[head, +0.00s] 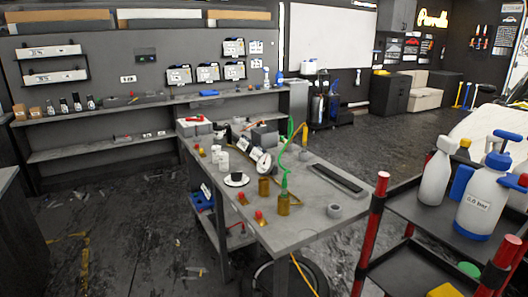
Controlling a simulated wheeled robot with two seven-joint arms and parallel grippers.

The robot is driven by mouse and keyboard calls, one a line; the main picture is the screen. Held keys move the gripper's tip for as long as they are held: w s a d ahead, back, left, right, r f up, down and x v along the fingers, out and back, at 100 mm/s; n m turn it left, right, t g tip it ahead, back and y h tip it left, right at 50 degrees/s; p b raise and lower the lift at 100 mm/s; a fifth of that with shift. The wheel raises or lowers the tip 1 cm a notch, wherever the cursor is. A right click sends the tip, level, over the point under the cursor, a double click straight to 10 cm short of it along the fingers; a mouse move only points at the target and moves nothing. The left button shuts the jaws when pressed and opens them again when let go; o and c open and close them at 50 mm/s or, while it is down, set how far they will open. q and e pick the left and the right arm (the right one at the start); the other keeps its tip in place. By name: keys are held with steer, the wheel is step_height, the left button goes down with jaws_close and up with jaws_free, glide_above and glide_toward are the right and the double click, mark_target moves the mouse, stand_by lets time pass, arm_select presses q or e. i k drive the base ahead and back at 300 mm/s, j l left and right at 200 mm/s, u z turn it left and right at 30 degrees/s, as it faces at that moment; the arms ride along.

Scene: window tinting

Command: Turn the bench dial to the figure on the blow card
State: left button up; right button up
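A grey bench (310,215) stands in the middle of the head view. On it is a white disc with a black knob (236,179), which may be the bench dial; its marks are too small to read. A round white-faced gauge (263,164) stands beside it, tilted. I cannot tell which card is the blow card. Several small cards or panels hang on the back wall, including one (208,72) above the long shelf, and their figures are unreadable. Neither of my grippers is in view.
A red-posted cart (420,212) with spray bottles (486,200) stands close at right. Open floor lies left.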

mark_target(238, 176)
steer(key=i+j+z, duration=0.25)
steer(key=i+j, duration=0.9)
steer(key=i, duration=0.05)
